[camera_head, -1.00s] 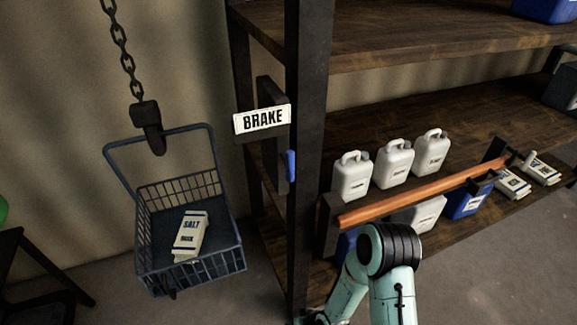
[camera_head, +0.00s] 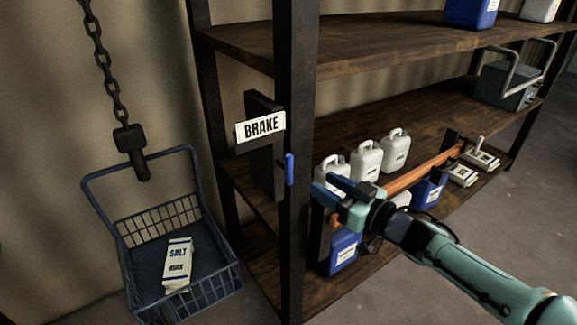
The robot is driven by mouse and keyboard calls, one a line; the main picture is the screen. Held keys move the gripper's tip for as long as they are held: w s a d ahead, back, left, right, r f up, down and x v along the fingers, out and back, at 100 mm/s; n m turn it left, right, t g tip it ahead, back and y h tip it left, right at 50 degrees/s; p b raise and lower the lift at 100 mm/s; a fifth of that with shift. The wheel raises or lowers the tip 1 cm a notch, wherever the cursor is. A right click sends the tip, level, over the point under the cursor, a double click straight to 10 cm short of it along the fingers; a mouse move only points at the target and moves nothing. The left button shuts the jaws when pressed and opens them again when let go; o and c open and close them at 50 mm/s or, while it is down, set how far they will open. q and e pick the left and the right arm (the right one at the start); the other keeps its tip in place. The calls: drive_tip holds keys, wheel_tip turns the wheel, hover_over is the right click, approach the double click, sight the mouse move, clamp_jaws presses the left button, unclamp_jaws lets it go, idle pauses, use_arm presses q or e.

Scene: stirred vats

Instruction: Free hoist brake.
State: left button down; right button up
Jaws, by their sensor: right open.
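The hoist brake is a dark upright plate (camera_head: 263,165) on the shelf post, with a white sign (camera_head: 260,127) reading BRAKE. A short blue handle (camera_head: 289,169) stands upright at its right side. My right gripper (camera_head: 322,187) is open and empty, its blue fingers pointing left toward the blue handle, apart from it and a little to its right and lower. The hoist's chain (camera_head: 106,65) and hook (camera_head: 131,148) hold a blue-grey basket (camera_head: 130,262) at the left. A white salt sack (camera_head: 177,262) lies in the basket. My left gripper does not show.
A dark wooden shelf rack (camera_head: 430,98) fills the middle and right. An orange bar (camera_head: 420,172) crosses in front of white jugs (camera_head: 366,160), close to my right arm. A blue jug (camera_head: 343,252) stands below the gripper. The floor at right is clear.

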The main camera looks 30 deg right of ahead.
sight(292, 166)
drive_tip(key=x, duration=1.2)
drive_tip(key=shift+f, duration=0.1)
clamp_jaws()
